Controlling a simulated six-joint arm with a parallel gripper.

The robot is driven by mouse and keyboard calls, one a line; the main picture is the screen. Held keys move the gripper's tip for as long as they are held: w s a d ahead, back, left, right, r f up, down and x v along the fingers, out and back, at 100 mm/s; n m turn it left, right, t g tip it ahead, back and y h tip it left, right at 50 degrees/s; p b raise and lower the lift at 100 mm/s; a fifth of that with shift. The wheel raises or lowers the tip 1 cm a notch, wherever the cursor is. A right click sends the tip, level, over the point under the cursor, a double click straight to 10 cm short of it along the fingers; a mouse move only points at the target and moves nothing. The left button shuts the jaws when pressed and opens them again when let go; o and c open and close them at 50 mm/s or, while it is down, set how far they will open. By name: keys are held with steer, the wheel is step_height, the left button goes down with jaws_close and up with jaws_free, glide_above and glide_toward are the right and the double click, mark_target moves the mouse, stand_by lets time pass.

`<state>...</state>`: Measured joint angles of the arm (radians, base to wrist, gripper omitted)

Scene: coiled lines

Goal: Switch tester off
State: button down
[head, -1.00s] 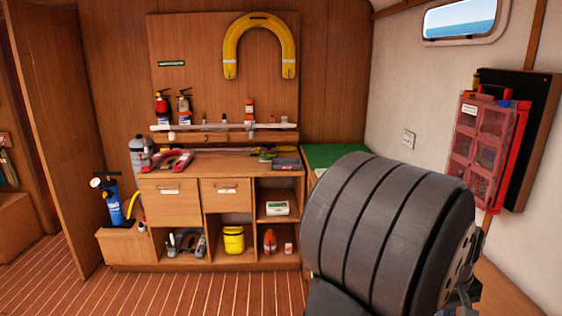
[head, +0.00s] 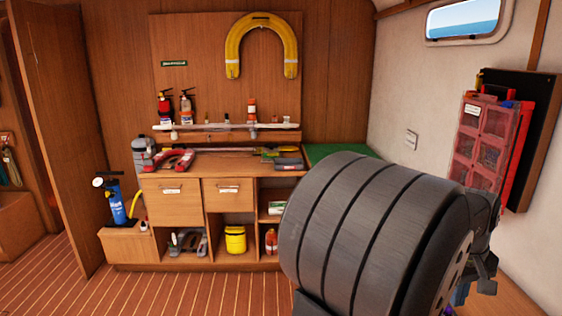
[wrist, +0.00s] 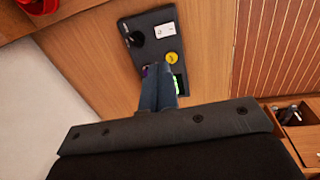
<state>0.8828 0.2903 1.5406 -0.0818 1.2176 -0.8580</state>
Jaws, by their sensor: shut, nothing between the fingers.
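In the wrist view a dark grey device (wrist: 138,50), which looks like the tester, lies on a wooden surface. It has a black knob (wrist: 137,39), a white label (wrist: 165,31), a round yellow button (wrist: 171,58) and a lit green patch (wrist: 177,85) at its near end. My gripper (wrist: 159,68) is shut and empty. Its fingers overlap the near part of the device in the picture and hide some of it. I cannot tell whether they touch it. A small purple part shows beside the fingertips. In the head view my arm hides this place.
In the wrist view a compartment (wrist: 297,114) with small items is at the right and a red thing (wrist: 38,5) at the upper left. In the head view a workbench (head: 220,165) stands at the back. A red organiser (head: 484,143) hangs on the right wall. The floor (head: 190,292) is clear.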

steer(key=c, duration=1.8)
jaws_free()
steer(key=shift+r, duration=0.15)
steer(key=shift+c, duration=0.2)
steer(key=o, duration=0.7)
steer(key=shift+a+r, duration=0.4)
steer(key=shift+r, duration=0.25)
steer(key=shift+a+r, duration=0.35)
steer(key=shift+r, duration=0.25)
steer(key=shift+o, duration=1.1)
steer(key=f, duration=0.5)
steer(key=d+f, duration=0.1)
steer(key=f, duration=0.5)
steer(key=d+f, duration=0.1)
steer(key=f, duration=0.5)
steer(key=shift+d+f, duration=0.1)
steer(key=shift+f, duration=0.15)
